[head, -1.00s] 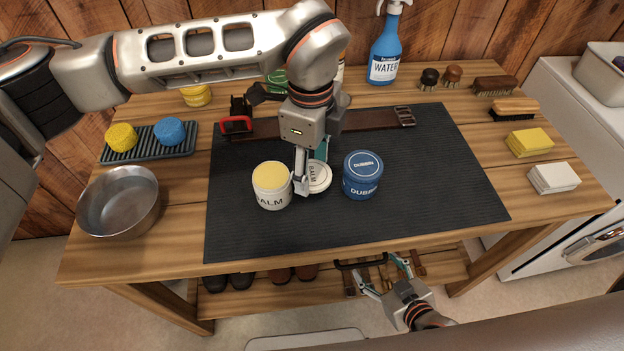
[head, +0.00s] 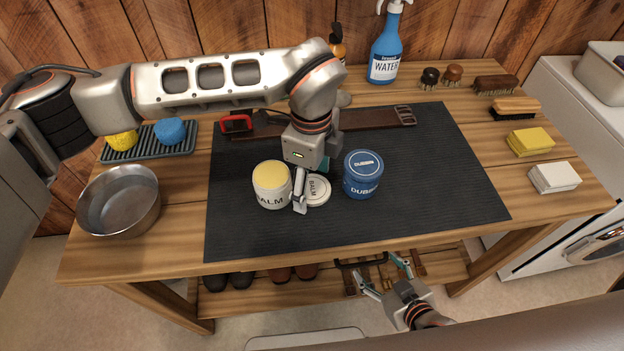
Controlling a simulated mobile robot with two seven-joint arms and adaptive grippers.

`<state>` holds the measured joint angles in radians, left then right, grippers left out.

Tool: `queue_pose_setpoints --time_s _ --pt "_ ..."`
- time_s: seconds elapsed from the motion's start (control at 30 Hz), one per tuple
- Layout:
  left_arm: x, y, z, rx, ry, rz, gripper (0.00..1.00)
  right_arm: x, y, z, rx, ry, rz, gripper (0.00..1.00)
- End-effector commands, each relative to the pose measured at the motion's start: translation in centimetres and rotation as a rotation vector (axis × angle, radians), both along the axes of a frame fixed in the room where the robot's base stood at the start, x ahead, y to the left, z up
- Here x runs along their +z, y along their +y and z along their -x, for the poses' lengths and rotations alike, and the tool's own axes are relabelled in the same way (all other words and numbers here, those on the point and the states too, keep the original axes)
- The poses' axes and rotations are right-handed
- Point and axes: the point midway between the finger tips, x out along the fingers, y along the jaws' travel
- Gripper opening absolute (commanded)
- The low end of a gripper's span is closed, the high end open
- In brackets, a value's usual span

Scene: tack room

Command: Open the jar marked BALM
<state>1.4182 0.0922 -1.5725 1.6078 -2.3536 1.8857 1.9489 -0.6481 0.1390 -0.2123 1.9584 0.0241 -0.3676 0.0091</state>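The jar marked BALM (head: 271,192) stands upright and uncovered on the dark mat (head: 430,200), its yellow contents showing. Its white lid (head: 318,190), also marked BALM, is just right of the jar, face up, at or close above the mat. My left gripper (head: 311,190) reaches down over the lid with a finger on either side and appears shut on it; the far finger is partly hidden. My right gripper (head: 382,270) is open and empty, low in front of the table's front edge.
A blue DUBBIN jar (head: 363,176) stands close right of the lid. A leather strap (head: 370,120) lies behind. The mat's front and right are clear.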

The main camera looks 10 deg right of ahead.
Motion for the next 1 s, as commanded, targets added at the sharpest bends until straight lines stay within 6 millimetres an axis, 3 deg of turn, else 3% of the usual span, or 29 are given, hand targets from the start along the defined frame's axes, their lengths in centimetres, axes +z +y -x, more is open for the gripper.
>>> queue_pose_setpoints --time_s 0.27,0.43,0.8,1.0 --pt "0.1 0.0 0.0 0.0 0.0 0.0 0.68 0.2 0.0 -0.1 0.0 -0.004 -0.001 0.66" --pt "1.2 0.0 -0.1 0.0 -0.002 0.0 0.68 0.5 0.0 -0.2 0.0 -0.007 -0.002 0.66" --pt "8.4 0.1 0.0 0.001 -0.004 0.0 0.68 0.0 0.0 -0.1 0.0 -0.004 -0.001 0.66" --pt "11.3 0.1 0.0 0.0 -0.003 -0.001 0.68 -0.3 0.0 0.1 0.001 0.001 0.0 0.66"
